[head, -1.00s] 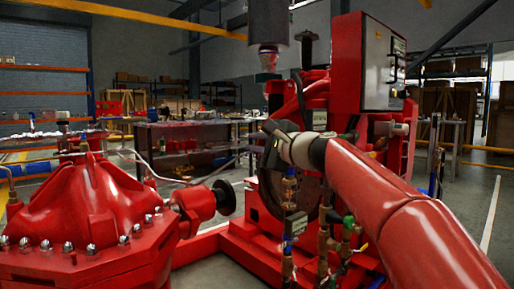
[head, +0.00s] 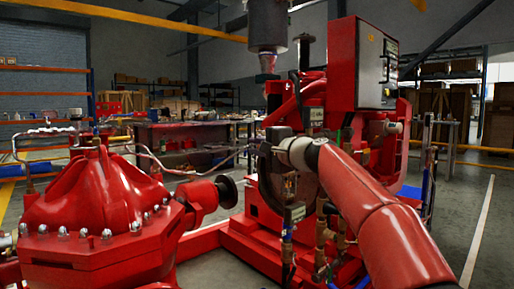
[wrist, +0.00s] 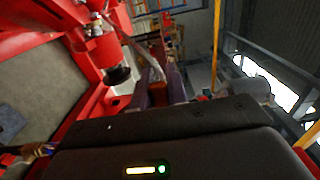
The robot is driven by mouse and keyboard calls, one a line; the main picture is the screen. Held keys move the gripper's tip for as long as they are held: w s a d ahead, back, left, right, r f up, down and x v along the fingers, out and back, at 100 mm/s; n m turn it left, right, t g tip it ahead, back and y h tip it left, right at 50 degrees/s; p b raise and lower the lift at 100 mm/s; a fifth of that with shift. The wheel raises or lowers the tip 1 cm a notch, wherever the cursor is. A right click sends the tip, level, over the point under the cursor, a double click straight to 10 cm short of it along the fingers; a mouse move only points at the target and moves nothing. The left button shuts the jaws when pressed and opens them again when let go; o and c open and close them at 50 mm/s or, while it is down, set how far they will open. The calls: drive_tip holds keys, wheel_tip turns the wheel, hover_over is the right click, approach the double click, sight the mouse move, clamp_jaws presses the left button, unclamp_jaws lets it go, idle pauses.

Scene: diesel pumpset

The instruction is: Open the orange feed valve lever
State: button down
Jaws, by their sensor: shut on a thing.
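My gripper (wrist: 165,82) shows in the wrist view with its two dark fingers close together, shut on a slim orange piece, which looks like the orange feed valve lever (wrist: 154,67). Much of the lever is hidden between the fingers. In the head view my gripper (head: 272,150) is a dark shape at the end of my red arm, in front of the red engine (head: 310,100). The fingertips and the lever cannot be made out there.
A large red bolted housing (head: 95,205) fills the left foreground. A black-ended shaft (head: 226,191) sticks out beside it. Brass pipework with a blue-handled valve (head: 287,234) stands below my gripper. A grey control box (head: 365,65) is above. Open floor lies at the right.

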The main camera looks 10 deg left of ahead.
drive_tip(key=shift+f, duration=0.15)
drive_tip(key=c, duration=1.4)
unclamp_jaws()
drive_tip(key=shift+d, duration=0.1)
drive_tip(key=b+v, duration=0.1)
drive_tip(key=v, duration=0.6)
drive_tip(key=shift+s+d+b, duration=0.25)
drive_tip(key=shift+b, duration=0.1)
